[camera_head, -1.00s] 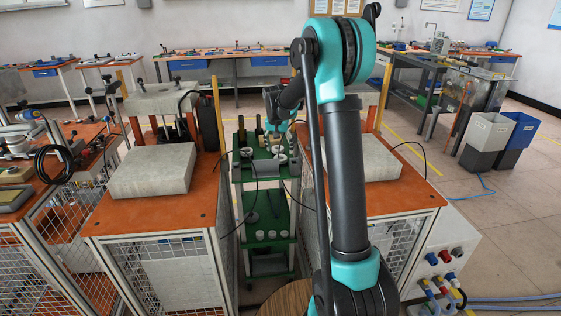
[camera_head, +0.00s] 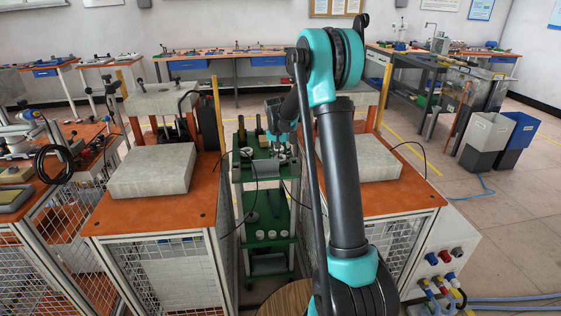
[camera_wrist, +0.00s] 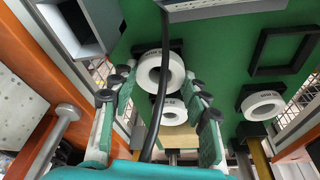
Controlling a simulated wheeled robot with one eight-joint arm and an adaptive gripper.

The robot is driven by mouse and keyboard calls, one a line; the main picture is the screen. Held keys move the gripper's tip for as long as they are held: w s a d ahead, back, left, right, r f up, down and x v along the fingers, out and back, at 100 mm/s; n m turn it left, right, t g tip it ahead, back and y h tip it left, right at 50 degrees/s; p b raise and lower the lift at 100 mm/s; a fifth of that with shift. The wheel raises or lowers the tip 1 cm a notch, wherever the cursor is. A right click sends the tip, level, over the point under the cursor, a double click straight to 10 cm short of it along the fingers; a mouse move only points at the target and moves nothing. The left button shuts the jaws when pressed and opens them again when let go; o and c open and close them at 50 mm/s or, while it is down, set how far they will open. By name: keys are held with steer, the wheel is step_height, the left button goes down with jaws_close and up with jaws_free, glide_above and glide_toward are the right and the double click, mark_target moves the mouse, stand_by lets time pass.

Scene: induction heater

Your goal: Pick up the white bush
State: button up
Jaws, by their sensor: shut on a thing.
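Several white ring-shaped bushes with dark lettering show in the wrist view. One white bush (camera_wrist: 151,76) lies between the tips of my gripper (camera_wrist: 160,82), which is shut on it. A second white bush (camera_wrist: 178,112) shows behind and below it, partly covered. A third white bush (camera_wrist: 264,107) rests on a black holder to the right, apart from the fingers. In the head view my gripper (camera_head: 281,147) is over the top of the green cart (camera_head: 238,184); the held bush cannot be made out clearly there.
A black cable (camera_wrist: 157,112) passes in front of the bushes. A black square frame (camera_wrist: 258,50) lies on the green surface at upper right. Orange-topped tables with grey blocks (camera_head: 152,172) flank the cart closely. White pieces (camera_head: 272,234) stand on its lower shelf.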

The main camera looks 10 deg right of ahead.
steer(key=c, duration=0.5)
steer(key=shift+o, duration=0.2)
step_height(320, 180, up, 28)
steer(key=shift+f, duration=0.2)
stand_by(0.7)
